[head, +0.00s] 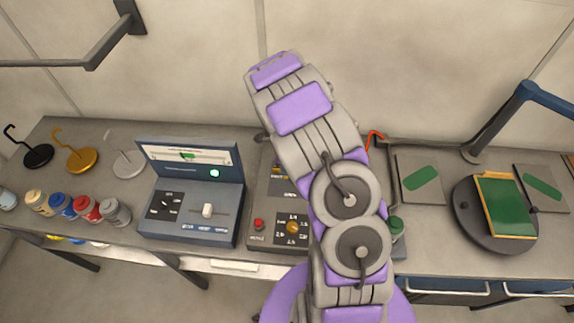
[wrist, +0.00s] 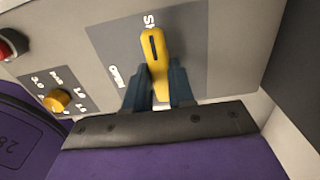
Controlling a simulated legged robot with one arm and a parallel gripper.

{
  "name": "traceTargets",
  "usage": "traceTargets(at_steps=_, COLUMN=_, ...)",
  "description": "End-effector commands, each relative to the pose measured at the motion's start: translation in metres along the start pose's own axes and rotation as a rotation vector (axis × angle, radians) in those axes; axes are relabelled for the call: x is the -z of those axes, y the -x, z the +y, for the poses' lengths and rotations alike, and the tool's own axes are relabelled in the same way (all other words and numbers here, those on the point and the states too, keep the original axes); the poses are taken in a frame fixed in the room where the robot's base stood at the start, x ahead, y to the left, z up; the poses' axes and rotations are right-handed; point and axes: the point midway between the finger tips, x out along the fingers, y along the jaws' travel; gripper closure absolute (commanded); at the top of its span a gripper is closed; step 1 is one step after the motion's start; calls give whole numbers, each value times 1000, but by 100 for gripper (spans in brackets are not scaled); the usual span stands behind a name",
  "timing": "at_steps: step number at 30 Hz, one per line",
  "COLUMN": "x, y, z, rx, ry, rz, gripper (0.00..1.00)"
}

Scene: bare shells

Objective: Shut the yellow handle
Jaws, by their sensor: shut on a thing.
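The yellow handle (wrist: 155,55) shows in the wrist view on a grey panel (wrist: 215,50). It has a dark slot near its upper end and points up the picture, close to a label beginning with "S". An "OPEN" label (wrist: 115,76) is to its left. My gripper (wrist: 158,84) is shut on the lower part of the handle, one dark blue finger on each side.
A red button (wrist: 10,44) and a yellow dial (wrist: 57,100) are left of the handle. In the head view, a grey console (head: 190,222) with a raised lid stands left of my arm. A round stand with a green panel (head: 503,205) is at right.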

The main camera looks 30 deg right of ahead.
Motion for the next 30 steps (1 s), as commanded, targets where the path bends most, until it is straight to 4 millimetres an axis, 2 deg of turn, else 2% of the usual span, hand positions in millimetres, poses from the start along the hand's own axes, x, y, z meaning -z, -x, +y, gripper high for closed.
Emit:
traceTargets(at_steps=3, x=-3, y=2, z=-3, rx=7, ry=-2, rz=-5, gripper=100)
traceTargets(at_steps=4, x=-3, y=2, z=-3, rx=7, ry=-2, rz=-6, gripper=75)
traceTargets(at_steps=12, x=1, y=1, z=-2, rx=4, ry=-1, rz=-5, gripper=51)
traceTargets(at_steps=22, x=3, y=6, z=-2, rx=2, ry=0, rz=-5, gripper=51)
traceTargets(at_steps=26, x=3, y=22, z=-3, rx=5, ry=0, rz=-5, gripper=51)
traceTargets(at_steps=30, x=2, y=51, z=-3, rx=8, ry=0, rz=-5, gripper=51)
